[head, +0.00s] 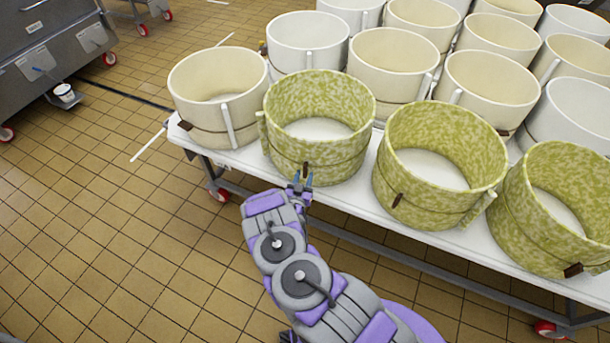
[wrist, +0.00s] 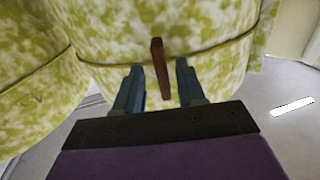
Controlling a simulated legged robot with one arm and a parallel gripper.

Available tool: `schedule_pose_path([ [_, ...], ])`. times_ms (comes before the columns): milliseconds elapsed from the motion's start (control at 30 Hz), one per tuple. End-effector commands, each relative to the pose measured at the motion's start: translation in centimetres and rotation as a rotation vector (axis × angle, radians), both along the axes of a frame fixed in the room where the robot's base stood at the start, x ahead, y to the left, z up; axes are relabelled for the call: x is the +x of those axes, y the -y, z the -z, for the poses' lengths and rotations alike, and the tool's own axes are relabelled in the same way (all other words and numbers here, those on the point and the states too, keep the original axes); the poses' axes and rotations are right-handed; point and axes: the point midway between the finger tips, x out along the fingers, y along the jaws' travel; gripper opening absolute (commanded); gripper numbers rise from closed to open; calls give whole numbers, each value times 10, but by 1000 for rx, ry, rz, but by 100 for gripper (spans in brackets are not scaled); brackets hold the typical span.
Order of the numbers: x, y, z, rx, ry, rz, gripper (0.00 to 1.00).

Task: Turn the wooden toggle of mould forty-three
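A mottled green-yellow mould (head: 322,92) stands at the table's front edge, with a thin cord around it. Its brown wooden toggle (head: 306,168) is on the front wall. I cannot read a number on this mould. My gripper (head: 301,181) is at the toggle. In the wrist view the toggle (wrist: 161,68) stands nearly upright against the mould wall (wrist: 110,35). My gripper (wrist: 159,78) is open, one finger on each side of the toggle's lower part, with a gap on both sides. I cannot tell how deep the toggle sits between the fingers.
Two more green mottled moulds (head: 412,205) (head: 535,235) stand to the right, with toggles on their fronts. A cream mould (head: 200,115) is close on the left. Cream and white moulds fill the white table (head: 350,195) behind. Tiled floor (head: 130,230) is clear on the left.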

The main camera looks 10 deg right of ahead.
Motion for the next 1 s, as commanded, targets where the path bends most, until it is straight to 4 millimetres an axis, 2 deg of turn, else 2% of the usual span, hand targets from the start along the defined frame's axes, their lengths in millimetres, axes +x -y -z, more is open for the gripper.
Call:
schedule_pose_path([
  [200,15,7,0,-1,1,0,39],
  [500,16,9,0,1,-1,0,39],
  [900,16,7,-1,-1,1,-1,1],
  [1000,16,7,0,-1,0,-1,0],
])
